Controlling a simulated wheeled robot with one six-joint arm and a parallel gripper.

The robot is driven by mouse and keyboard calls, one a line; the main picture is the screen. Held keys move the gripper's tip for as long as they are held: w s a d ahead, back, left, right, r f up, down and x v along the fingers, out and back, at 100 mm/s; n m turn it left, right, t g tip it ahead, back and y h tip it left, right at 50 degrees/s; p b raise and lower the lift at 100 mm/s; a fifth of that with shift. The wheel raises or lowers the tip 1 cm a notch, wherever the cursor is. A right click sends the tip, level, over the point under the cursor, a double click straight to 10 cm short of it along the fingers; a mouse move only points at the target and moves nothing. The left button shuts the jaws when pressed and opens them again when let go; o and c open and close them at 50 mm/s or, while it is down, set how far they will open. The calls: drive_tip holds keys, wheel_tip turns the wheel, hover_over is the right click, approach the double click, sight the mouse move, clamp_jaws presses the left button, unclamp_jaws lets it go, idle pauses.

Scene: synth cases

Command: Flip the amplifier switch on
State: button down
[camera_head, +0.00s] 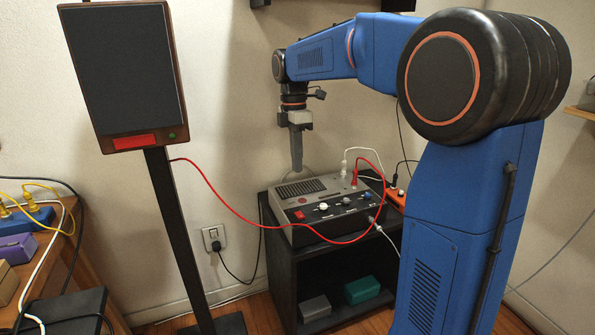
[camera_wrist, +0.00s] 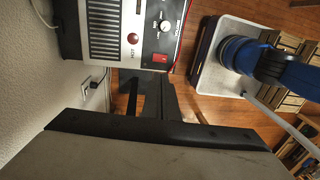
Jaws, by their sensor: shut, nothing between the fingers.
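The amplifier (camera_head: 313,196) is a grey box with a slotted vent on top, standing on a black cabinet. Its red rocker switch (camera_head: 299,215) is at the left end of the sloping control panel, left of several knobs. In the wrist view the amplifier (camera_wrist: 103,30) is at the top, with the switch (camera_wrist: 160,58) at its near corner beside a red lamp (camera_wrist: 133,38). Which way the switch is tipped cannot be told. My gripper (camera_head: 297,168) is shut and empty, pointing down above the back of the amplifier, apart from the switch.
A red cable (camera_head: 239,217) runs from the speaker (camera_head: 123,75) across the amplifier's front to its top. A white plug (camera_head: 344,166) stands up at the amplifier's back. An orange box (camera_head: 395,196) sits to its right. The wall (camera_head: 225,90) is close behind.

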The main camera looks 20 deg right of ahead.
sight(301, 216)
drive_tip(key=shift+r, duration=0.1)
drive_tip(key=shift+s, duration=0.7)
drive_tip(key=f, duration=0.4)
drive_tip(key=s+f, duration=0.1)
drive_tip(key=f, duration=0.9)
drive_tip(key=shift+s, duration=0.3)
drive_tip(key=shift+s+f, duration=0.1)
drive_tip(key=shift+f, duration=0.05)
